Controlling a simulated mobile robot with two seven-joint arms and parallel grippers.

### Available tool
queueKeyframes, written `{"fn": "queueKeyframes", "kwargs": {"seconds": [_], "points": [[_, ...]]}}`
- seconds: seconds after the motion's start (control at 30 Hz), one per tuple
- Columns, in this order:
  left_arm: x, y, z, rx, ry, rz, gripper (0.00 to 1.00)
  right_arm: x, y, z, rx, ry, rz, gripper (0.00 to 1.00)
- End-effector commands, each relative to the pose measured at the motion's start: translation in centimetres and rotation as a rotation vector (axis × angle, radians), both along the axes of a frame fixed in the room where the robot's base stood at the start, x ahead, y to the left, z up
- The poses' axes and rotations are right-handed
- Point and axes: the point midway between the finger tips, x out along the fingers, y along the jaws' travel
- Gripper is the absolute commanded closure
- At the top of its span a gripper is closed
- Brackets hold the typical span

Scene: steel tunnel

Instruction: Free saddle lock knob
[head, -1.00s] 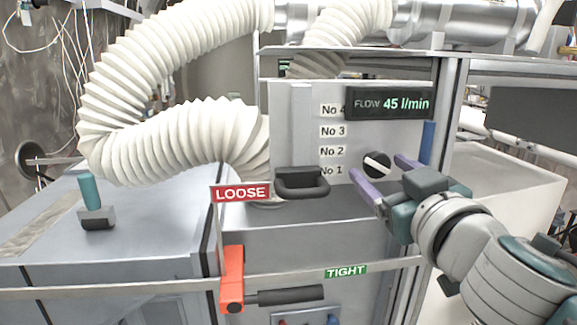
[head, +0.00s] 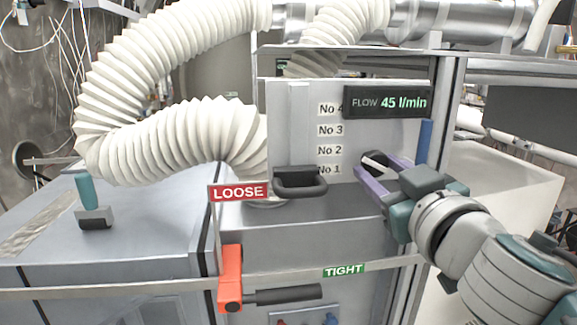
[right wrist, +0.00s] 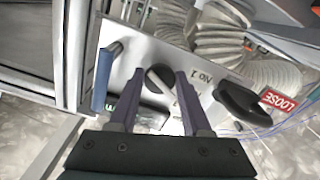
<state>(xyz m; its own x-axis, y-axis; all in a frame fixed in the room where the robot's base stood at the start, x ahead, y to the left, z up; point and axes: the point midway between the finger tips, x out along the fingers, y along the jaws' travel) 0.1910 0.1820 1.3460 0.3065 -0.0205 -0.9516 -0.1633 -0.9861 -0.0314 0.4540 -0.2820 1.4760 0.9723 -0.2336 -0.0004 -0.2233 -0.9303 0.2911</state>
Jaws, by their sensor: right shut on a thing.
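A round black knob (head: 376,160) with a pale bar across its face sits on the upright grey panel (head: 292,118), right of the labels No 1 to No 4. I take it for the saddle lock knob. My right gripper (head: 380,168) is shut on the knob, with one purple finger on either side. My left gripper is not in view.
A black handle (head: 300,183) juts out left of the knob. A blue rod (head: 425,142) stands to its right, and a flow display (head: 388,102) hangs above. A white hose (head: 180,140) fills the left.

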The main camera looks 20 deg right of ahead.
Motion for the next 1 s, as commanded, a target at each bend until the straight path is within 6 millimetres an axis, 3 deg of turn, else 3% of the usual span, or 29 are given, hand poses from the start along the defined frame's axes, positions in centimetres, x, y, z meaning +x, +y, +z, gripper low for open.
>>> {"fn": "queueKeyframes", "kwargs": {"seconds": [0.27, 1.0], "points": [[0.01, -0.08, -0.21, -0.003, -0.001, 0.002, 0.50, -0.02, -0.01, 0.05, -0.153, 0.035, 0.001, 1.00], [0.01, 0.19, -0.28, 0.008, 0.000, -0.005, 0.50, -0.06, -0.19, 0.32, -0.832, 0.197, 0.001, 1.00]]}}
